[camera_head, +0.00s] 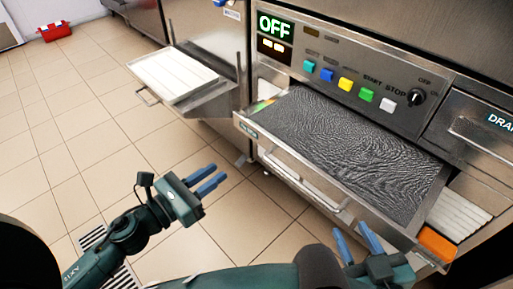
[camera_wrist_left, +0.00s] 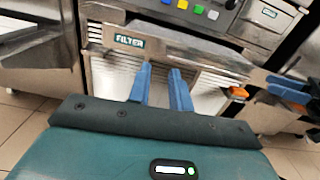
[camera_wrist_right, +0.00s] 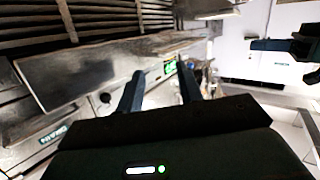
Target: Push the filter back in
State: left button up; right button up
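The filter is a pulled-out metal drawer with a dark grey mesh top (camera_head: 350,145) and a front handle bar (camera_head: 300,182). It sticks out of the machine below the control panel. Its front with the "FILTER" label (camera_wrist_left: 130,41) shows in the left wrist view. My left gripper (camera_head: 211,178) is open and empty, left of and in front of the drawer, over the floor. My right gripper (camera_head: 353,236) is open and empty near the drawer's front right part; whether it touches is unclear. In the right wrist view its fingers (camera_wrist_right: 160,88) are apart, with nothing between them.
The control panel (camera_head: 350,75) has coloured buttons and an "OFF" display (camera_head: 275,26). A "DRAIN" drawer (camera_head: 485,125) is at the right. A white tray (camera_head: 172,73) on a metal shelf juts out at the left. An orange piece (camera_head: 437,243) sits near the filter's right end.

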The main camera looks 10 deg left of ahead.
aim_at(266, 137)
pick_arm(q)
jog(key=shift+w+d+m, duration=0.3)
jog(key=shift+w, duration=0.2)
jog(key=shift+c, duration=1.4)
jog(key=p+x, duration=0.1)
jog(key=x, duration=1.2)
jog(key=shift+s+d+p, duration=0.1)
jog(key=shift+p, duration=0.2)
grip_shut()
pick_arm(e)
jog(key=shift+s+d+g, duration=0.15)
jog(key=shift+s+g, duration=0.1)
jog(key=shift+g, duration=0.25)
jog(key=shift+d, duration=0.15)
